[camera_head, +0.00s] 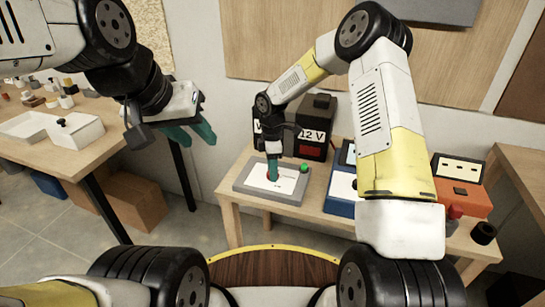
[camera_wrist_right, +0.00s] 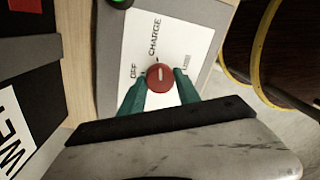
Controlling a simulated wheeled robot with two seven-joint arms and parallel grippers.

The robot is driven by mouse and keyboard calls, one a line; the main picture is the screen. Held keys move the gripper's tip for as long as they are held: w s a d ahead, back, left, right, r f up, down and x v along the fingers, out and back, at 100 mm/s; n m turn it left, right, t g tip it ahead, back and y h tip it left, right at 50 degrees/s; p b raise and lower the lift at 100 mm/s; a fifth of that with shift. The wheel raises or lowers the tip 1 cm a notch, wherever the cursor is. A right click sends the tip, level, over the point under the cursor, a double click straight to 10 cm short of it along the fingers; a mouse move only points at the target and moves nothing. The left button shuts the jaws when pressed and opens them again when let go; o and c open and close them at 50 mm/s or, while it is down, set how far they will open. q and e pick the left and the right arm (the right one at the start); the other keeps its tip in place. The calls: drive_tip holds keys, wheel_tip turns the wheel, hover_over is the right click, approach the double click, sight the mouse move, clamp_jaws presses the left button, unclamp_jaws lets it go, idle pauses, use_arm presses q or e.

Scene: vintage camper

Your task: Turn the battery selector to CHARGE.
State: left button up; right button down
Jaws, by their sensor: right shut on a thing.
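The battery selector is a grey box (camera_head: 243,190) with a white face on the low wooden table. Its red round knob (camera_wrist_right: 159,77) has a white line, which in the right wrist view points up, roughly toward the CHARGE label (camera_wrist_right: 153,37). The OFF label (camera_wrist_right: 133,72) is left of the knob, and a third label on the right is hard to read. My right gripper (camera_head: 272,172) is shut on the knob, with a teal finger on each side. My left gripper (camera_head: 192,138) hangs open and empty, away from the selector.
A green light (camera_head: 304,168) sits on the selector's far right corner. A black 12 V battery (camera_head: 318,125) stands behind it. A blue box (camera_head: 341,205) and an orange box (camera_head: 459,185) stand to the right. A workbench (camera_head: 75,165) with white trays is at left.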

drive_tip(key=shift+n, duration=0.5)
drive_tip(key=c, duration=0.9)
unclamp_jaws()
drive_tip(key=shift+w+r, duration=0.15)
drive_tip(key=shift+r, duration=1.8)
drive_tip(key=shift+w+r, duration=0.15)
drive_tip(key=shift+r, duration=1.8)
